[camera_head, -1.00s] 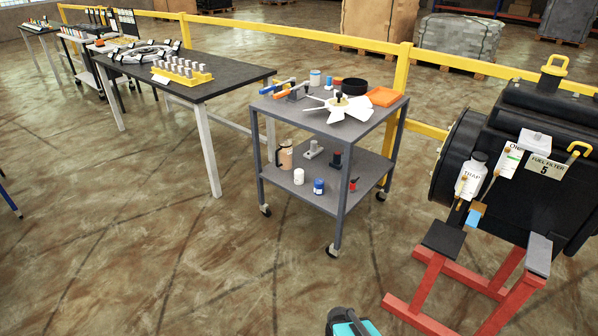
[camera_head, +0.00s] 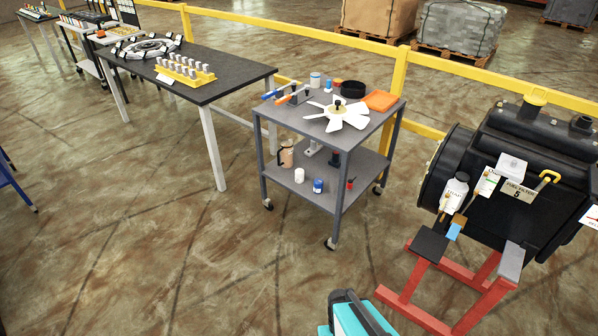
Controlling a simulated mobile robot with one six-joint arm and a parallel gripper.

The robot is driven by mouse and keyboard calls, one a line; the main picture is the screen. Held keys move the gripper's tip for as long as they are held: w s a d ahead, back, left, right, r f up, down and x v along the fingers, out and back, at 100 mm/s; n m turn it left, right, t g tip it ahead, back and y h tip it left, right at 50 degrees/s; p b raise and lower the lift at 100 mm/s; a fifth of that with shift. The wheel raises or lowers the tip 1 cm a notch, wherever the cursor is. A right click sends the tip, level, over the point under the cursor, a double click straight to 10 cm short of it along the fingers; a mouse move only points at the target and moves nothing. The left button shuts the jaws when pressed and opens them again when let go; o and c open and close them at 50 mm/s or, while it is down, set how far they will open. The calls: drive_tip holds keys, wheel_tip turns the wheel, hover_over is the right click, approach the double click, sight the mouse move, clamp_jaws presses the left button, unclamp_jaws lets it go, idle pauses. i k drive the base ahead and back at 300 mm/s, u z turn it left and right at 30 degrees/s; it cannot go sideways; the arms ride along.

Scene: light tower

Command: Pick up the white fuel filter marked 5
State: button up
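A white bottle-shaped part (camera_head: 455,193) with a tag is further left on the unit. A small white cylinder (camera_head: 299,175) stands on the cart's lower shelf; I see no number on it. My gripper is not in view.
The grey cart (camera_head: 345,205) holds a white fan (camera_head: 340,114) and small parts. Red legs (camera_head: 408,282) of a stand jut out under the unit. A dark-topped table (camera_head: 225,72) is left. A yellow rail runs behind. A teal object (camera_head: 358,318) shows at the bottom edge.

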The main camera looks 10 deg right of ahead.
sight(299, 176)
drive_tip(key=k, duration=1.35)
drive_tip(key=u, duration=0.3)
drive_tip(key=i, duration=0.5)
drive_tip(key=u, duration=0.55)
drive_tip(key=i, duration=0.7)
drive_tip(key=u, duration=0.75)
drive_tip(key=i, duration=2.35)
drive_tip(key=z, duration=0.05)
